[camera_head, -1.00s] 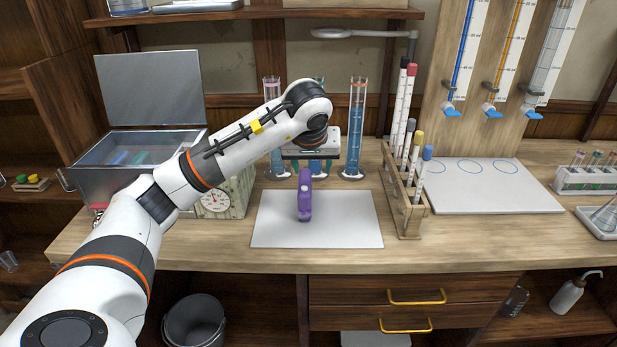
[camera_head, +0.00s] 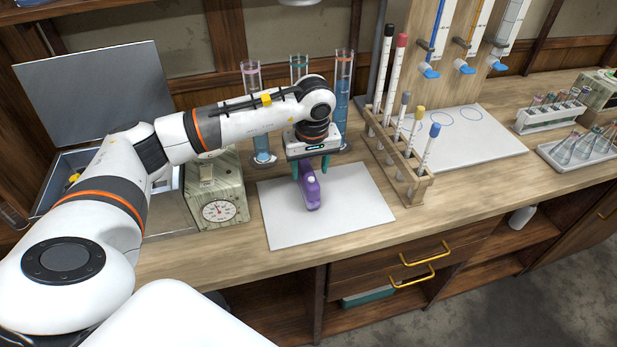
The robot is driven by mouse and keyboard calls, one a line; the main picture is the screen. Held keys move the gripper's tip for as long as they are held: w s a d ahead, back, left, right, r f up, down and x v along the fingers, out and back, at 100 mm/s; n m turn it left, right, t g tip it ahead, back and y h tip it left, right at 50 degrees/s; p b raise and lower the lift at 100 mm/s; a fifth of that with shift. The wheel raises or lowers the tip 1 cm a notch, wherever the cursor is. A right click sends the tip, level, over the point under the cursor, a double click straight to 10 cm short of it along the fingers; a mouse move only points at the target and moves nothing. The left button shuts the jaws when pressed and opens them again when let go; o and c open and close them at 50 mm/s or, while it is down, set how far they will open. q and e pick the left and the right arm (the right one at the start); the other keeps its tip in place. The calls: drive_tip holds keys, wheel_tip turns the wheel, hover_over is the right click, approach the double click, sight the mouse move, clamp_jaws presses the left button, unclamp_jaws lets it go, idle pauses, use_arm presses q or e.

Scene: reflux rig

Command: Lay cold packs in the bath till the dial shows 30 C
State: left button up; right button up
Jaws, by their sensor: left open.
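My left gripper (camera_head: 310,170) points down with its teal fingers apart, at the upper end of a purple object (camera_head: 312,194) on the white mat (camera_head: 355,215). I cannot tell whether the fingers touch it. The bath, a metal box with its grey lid (camera_head: 95,95) raised, stands at the left; my left arm hides most of its inside. The round dial (camera_head: 217,211) is on the front of a pale green box beside the bath; its reading is too small to tell. No cold pack shows clearly. My right gripper is out of view.
Tall glass cylinders (camera_head: 343,95) with blue liquid stand behind the gripper. A wooden rack (camera_head: 412,185) of capped tubes stands right of the mat. A white board (camera_head: 470,140) with blue circles lies beyond it. The bench front between mat and edge is clear.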

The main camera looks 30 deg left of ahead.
use_arm(q)
drive_tip(key=shift+a+f, duration=0.2)
drive_tip(key=shift+f, duration=0.3)
drive_tip(key=shift+a+f+p, duration=0.25)
drive_tip(key=shift+f+p, duration=0.1)
drive_tip(key=shift+f, duration=0.2)
drive_tip(key=f, duration=0.1)
drive_tip(key=f+p, duration=0.1)
drive_tip(key=f, duration=0.1)
drive_tip(key=shift+w+a+f, duration=0.15)
drive_tip(key=shift+w+f, duration=0.1)
drive_tip(key=shift+w, duration=0.15)
drive_tip(key=shift+a+f, duration=0.15)
drive_tip(key=shift+f, duration=0.3)
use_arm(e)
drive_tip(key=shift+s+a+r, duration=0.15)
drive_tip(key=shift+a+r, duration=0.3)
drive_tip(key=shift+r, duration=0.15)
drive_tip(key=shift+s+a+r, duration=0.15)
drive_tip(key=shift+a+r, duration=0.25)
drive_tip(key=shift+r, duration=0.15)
use_arm(q)
drive_tip(key=c, duration=0.3)
drive_tip(key=shift+w, duration=0.1)
clamp_jaws()
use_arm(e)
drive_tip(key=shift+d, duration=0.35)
